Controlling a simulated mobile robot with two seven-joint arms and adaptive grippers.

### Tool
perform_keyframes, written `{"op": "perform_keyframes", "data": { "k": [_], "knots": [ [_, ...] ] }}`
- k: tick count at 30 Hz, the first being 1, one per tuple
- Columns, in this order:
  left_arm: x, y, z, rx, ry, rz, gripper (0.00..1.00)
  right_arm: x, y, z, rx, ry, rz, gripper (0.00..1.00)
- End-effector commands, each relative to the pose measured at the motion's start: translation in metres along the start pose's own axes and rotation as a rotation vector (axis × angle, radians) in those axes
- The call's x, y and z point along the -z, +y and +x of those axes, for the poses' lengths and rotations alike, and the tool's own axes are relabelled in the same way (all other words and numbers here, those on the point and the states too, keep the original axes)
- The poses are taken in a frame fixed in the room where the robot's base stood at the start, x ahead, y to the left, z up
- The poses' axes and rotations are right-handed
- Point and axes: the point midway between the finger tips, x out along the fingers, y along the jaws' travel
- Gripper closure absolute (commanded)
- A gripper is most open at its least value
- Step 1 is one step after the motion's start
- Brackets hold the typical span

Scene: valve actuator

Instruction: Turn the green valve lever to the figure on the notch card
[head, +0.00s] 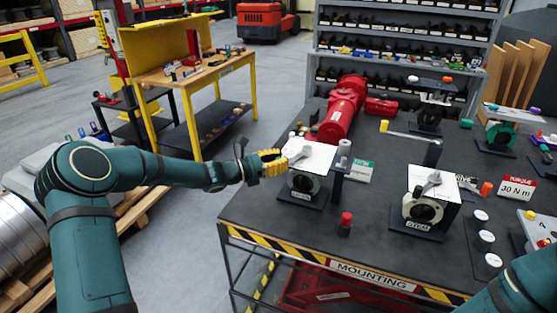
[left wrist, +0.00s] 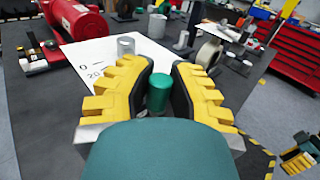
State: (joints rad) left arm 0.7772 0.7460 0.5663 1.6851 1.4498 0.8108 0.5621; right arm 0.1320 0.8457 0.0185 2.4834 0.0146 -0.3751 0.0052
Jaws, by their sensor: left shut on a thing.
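My left gripper (head: 274,162) is at the left edge of a white dial plate (head: 314,157) on a black-based valve stand in the head view. In the left wrist view its yellow fingers stand on both sides of a green knob (left wrist: 159,92), the grip of the green valve lever, and are shut on it. The fingers hide the knob in the head view. The white plate (left wrist: 102,58) shows the figures 0 and 20; other marks are hidden. A small green-and-white card (head: 360,171) lies right of the stand, too small to read.
A red-knobbed post (head: 345,222) is near the bench's front edge. A large red actuator (head: 342,108) lies behind. Bare bench top (head: 290,235) shows in front.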

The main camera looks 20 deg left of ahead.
Motion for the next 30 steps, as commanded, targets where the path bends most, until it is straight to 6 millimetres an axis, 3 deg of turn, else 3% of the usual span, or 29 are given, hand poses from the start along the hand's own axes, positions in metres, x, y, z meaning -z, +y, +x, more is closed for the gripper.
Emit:
{"op": "perform_keyframes", "data": {
  "k": [11,12,14,25,30],
  "knots": [
    [0.003,-0.001,-0.001,0.001,0.004,-0.003,1.00,0.000,0.000,0.000,0.000,0.000,0.000,0.53],
    [0.003,-0.001,-0.001,0.001,0.004,-0.003,0.70,0.000,0.000,0.000,0.000,0.000,0.000,0.53],
    [0.002,-0.001,-0.001,0.001,0.004,-0.003,0.49,0.000,0.000,0.000,0.000,0.000,0.000,0.53],
    [0.001,0.000,-0.003,0.000,0.002,-0.001,0.48,0.000,0.000,0.000,0.000,0.000,0.000,0.53],
    [0.001,0.001,-0.023,-0.003,0.003,-0.002,0.48,0.000,0.000,0.000,0.000,0.000,0.000,0.53]
  ]
}}
